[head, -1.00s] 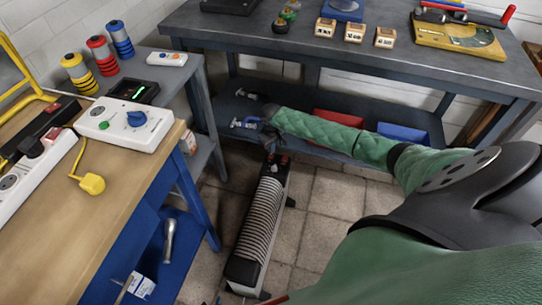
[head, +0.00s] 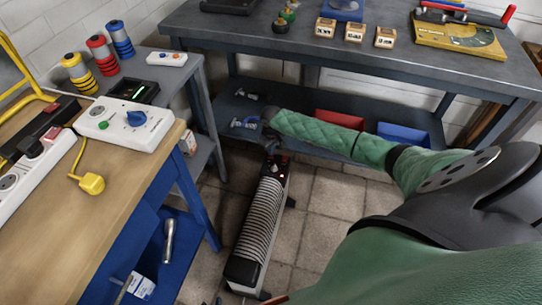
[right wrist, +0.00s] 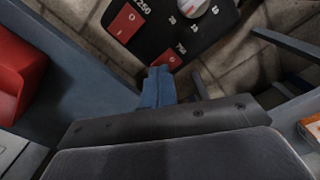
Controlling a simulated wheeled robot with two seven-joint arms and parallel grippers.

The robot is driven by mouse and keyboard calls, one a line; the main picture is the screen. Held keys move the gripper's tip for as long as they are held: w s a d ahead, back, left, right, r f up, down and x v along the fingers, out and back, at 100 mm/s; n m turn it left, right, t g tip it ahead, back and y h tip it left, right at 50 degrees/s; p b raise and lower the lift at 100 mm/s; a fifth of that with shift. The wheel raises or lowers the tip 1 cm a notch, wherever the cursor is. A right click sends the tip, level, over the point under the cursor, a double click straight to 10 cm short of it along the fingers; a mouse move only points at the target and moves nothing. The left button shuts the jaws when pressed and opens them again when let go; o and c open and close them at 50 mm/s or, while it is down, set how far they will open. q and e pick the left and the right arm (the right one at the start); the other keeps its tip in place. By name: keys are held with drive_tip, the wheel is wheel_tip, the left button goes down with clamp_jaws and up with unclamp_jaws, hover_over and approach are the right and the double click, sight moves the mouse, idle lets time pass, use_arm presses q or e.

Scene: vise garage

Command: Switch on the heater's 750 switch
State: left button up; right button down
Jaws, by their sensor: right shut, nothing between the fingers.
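The heater (head: 258,222) stands on the tiled floor between the benches, its black control panel at the far end. In the right wrist view the panel (right wrist: 150,42) shows a red switch marked 750 (right wrist: 172,62), a larger red switch (right wrist: 125,22) by a label ending in 250, and a pale dial (right wrist: 193,6). My right gripper (right wrist: 158,72) is shut and empty, its blue fingertips at the edge of the 750 switch and partly covering it. I cannot tell if they touch or how the switch is set. My left gripper is not in view.
A grey workbench (head: 400,62) with a low shelf runs behind the heater, with red (head: 338,118) and blue (head: 403,135) bins on the shelf. A wooden-topped bench (head: 110,215) stands left, carrying a white socket box (head: 125,121). Floor right of the heater is clear.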

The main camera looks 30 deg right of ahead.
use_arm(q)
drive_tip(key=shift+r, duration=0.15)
use_arm(e)
drive_tip(key=shift+r+p, duration=1.15)
drive_tip(key=shift+p, duration=0.25)
drive_tip(key=shift+r+p, duration=0.75)
drive_tip(key=shift+p, duration=0.05)
drive_tip(key=shift+r+p, duration=0.8)
drive_tip(key=shift+p, duration=0.1)
drive_tip(key=shift+r+p, duration=0.7)
drive_tip(key=shift+p, duration=0.1)
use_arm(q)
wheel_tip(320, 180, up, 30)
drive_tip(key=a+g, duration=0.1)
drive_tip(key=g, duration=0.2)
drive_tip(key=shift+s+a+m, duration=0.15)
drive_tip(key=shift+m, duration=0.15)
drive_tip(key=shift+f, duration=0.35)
